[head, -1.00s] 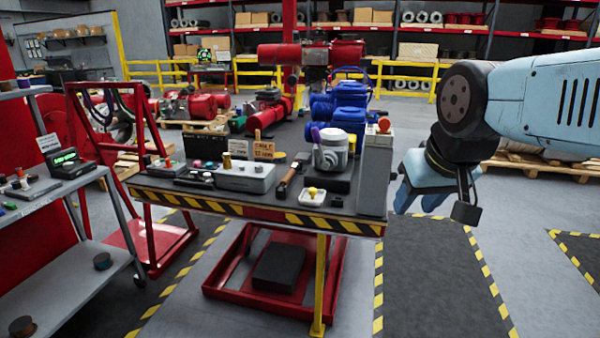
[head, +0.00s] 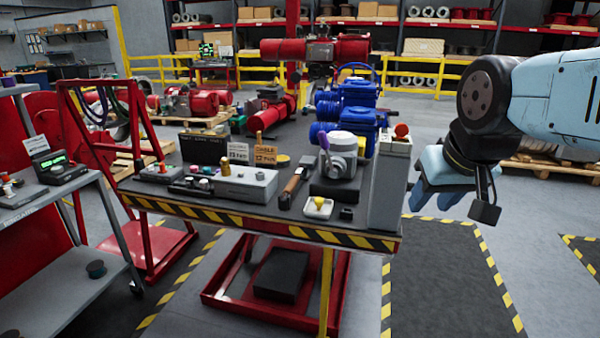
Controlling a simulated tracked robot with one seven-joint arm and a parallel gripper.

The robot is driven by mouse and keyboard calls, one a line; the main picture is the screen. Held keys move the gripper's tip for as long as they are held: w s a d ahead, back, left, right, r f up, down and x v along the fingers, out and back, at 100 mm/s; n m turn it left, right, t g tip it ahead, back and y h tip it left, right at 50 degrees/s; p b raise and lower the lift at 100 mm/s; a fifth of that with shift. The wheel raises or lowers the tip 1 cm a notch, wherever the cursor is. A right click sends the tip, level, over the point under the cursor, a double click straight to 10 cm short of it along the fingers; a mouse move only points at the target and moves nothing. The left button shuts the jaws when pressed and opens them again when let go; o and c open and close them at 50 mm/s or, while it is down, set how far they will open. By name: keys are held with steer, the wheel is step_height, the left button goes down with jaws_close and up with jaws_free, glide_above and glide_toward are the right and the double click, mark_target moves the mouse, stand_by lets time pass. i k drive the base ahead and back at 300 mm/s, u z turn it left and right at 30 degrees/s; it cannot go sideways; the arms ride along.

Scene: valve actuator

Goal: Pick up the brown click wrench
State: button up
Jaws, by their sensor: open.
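The brown click wrench (head: 294,184) is most likely the brown-handled tool lying on the dark workbench top (head: 225,208), between a grey box and a small white tray. Its handle points toward the back and its dark end toward the front edge. My gripper (head: 425,195) is to the right of the bench, beyond the tall grey box, well apart from the tool. Its light blue fingers point down and left, and it is open with nothing visible in it.
A tall grey box with a red knob (head: 390,185) stands at the bench's right edge, between my gripper and the tool. A grey jar-like device (head: 341,158) sits right of the tool, and a grey control box (head: 245,185) left. A shelf cart (head: 75,235) stands at left.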

mark_target(302, 171)
steer(key=i, duration=1.15)
steer(key=u, duration=0.05)
